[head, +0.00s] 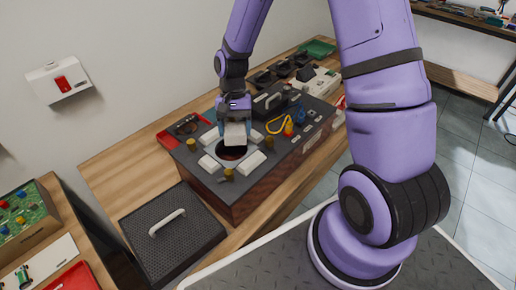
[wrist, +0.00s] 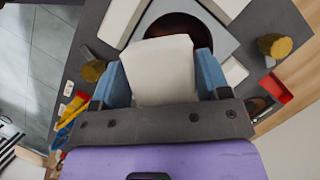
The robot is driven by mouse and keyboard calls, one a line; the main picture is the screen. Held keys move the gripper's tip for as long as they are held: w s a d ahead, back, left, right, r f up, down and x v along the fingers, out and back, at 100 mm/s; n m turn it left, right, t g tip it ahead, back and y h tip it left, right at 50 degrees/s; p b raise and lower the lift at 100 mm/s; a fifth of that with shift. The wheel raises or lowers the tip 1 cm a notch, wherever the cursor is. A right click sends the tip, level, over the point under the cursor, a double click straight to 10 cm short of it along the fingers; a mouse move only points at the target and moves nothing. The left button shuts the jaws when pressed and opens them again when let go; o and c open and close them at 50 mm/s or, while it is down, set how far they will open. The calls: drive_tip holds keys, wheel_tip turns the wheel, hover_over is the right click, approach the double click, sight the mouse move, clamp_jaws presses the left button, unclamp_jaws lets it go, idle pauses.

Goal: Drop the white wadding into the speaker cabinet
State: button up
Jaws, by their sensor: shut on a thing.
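My gripper (head: 235,122) is shut on the white wadding (head: 235,134), a pale block held between the two blue fingers. It fills the space between the fingers in the wrist view (wrist: 160,72). The speaker cabinet (head: 243,204) is a dark box with a wood-coloured front, standing on the wooden bench. Its top has a round dark opening (head: 231,153) with white blocks and brass knobs around it. The wadding is over the rear part of this opening in the head view. In the wrist view the opening (wrist: 174,24) shows just beyond the wadding. The exact height gap cannot be told.
A black perforated panel with a light handle (head: 172,234) lies left of the cabinet. A red tray (head: 172,138) is behind it. Coloured clips and a yellow loop (head: 279,123) sit on the cabinet's right part. A green tray (head: 318,47) is at the bench's far end.

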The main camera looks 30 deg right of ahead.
drive_tip(key=shift+f, duration=2.05)
drive_tip(key=o, duration=1)
drive_tip(key=v, duration=1)
drive_tip(key=shift+w+r, duration=0.1)
drive_tip(key=shift+r, duration=0.05)
drive_tip(key=shift+d+r, duration=0.1)
drive_tip(key=shift+r, duration=0.2)
